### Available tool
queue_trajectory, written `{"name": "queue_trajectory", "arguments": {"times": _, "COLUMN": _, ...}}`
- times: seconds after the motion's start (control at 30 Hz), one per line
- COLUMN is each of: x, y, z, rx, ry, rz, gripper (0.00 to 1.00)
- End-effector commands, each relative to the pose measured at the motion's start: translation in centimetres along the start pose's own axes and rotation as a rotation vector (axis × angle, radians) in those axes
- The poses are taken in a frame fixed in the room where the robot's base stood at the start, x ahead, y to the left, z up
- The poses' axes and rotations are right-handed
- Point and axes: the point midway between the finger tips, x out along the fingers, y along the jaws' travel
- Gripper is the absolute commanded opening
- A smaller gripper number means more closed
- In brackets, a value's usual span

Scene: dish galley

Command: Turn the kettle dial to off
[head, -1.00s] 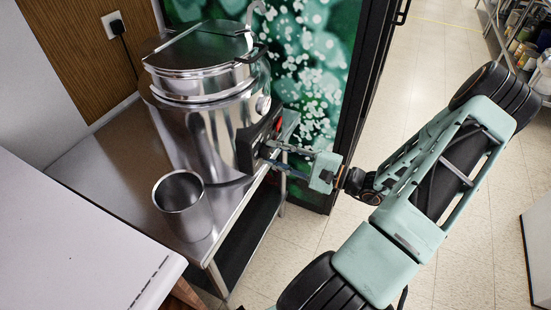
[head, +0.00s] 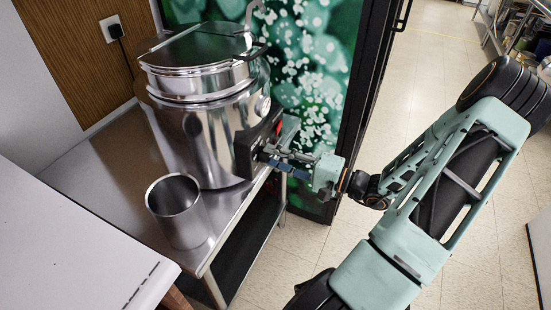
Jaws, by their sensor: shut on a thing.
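The kettle (head: 188,125) is a large shiny metal pot with a flat lid, standing on a steel table. A black control box (head: 243,150) with a small red part is on its right side. My gripper (head: 266,155) comes from the right and its fingertips are at the face of this box. The fingers are shut on the dial, which is mostly hidden between and behind them. I cannot read the dial's marks or its setting from here.
An empty metal cup (head: 180,222) stands on the steel table (head: 100,165) in front of the kettle. A white counter (head: 70,250) is at the lower left. A plug sits in a wall socket (head: 111,28). A green patterned panel (head: 310,75) is behind. Floor at right is open.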

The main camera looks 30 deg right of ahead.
Motion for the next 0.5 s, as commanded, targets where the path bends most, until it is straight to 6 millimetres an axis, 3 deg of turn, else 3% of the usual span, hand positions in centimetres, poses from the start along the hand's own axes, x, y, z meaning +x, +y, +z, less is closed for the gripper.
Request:
{"name": "queue_trajectory", "arguments": {"times": 0.3, "x": -0.01, "y": 0.02, "z": 0.03, "rx": -0.002, "ry": -0.001, "rz": 0.001, "gripper": 0.04}}
{"name": "queue_trajectory", "arguments": {"times": 0.33, "x": -0.01, "y": 0.02, "z": 0.03, "rx": -0.002, "ry": -0.001, "rz": 0.001, "gripper": 0.32}}
{"name": "queue_trajectory", "arguments": {"times": 0.5, "x": -0.01, "y": 0.02, "z": 0.01, "rx": -0.001, "ry": -0.001, "rz": 0.001, "gripper": 0.46}}
